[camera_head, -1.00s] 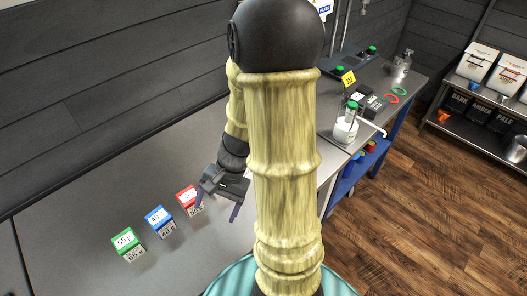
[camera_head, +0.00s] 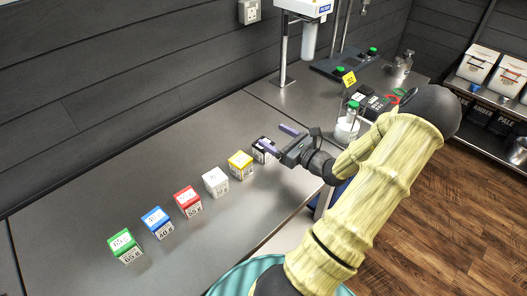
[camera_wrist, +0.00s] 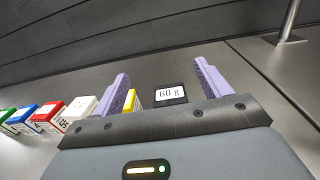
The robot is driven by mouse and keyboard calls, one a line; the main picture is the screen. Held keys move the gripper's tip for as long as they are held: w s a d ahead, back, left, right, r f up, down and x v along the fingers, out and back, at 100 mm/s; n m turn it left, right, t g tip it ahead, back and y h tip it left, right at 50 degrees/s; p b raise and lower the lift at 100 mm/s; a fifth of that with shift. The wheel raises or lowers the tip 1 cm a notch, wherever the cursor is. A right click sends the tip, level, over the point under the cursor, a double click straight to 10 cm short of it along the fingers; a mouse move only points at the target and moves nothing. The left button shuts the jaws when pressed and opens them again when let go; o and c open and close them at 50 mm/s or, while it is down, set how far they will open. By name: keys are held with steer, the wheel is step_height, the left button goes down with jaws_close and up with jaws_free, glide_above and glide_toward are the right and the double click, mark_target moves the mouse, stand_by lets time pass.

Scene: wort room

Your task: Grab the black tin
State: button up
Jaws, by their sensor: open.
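The black tin (camera_head: 262,152) stands at the right end of a row of coloured tins on the steel counter. In the wrist view its black top with a "60 g" label (camera_wrist: 171,94) shows between the two purple fingers. My gripper (camera_head: 279,137) is open and empty, with its fingers close to the black tin in the head view. In the wrist view my gripper (camera_wrist: 162,88) has one finger on each side of the tin's image. The tin's lower part is hidden behind the gripper body there. I cannot tell whether the fingers touch it.
The yellow tin (camera_head: 240,165) stands close left of the black one. White (camera_head: 215,181), red (camera_head: 188,202), blue (camera_head: 158,222) and green (camera_head: 124,246) tins continue the row. A metal post (camera_head: 284,55) stands behind. A white bottle (camera_head: 346,130) is to the right.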

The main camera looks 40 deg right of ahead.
steer(key=shift+d, duration=0.15)
step_height(320, 180, down, 8)
steer(key=shift+w, duration=0.65)
steer(key=shift+w+p, duration=0.1)
steer(key=shift+p, duration=0.2)
steer(key=w, duration=0.2)
steer(key=w+p, duration=0.1)
steer(key=w, duration=0.1)
steer(key=w+a, duration=0.1)
steer(key=w, duration=0.1)
stand_by(0.4)
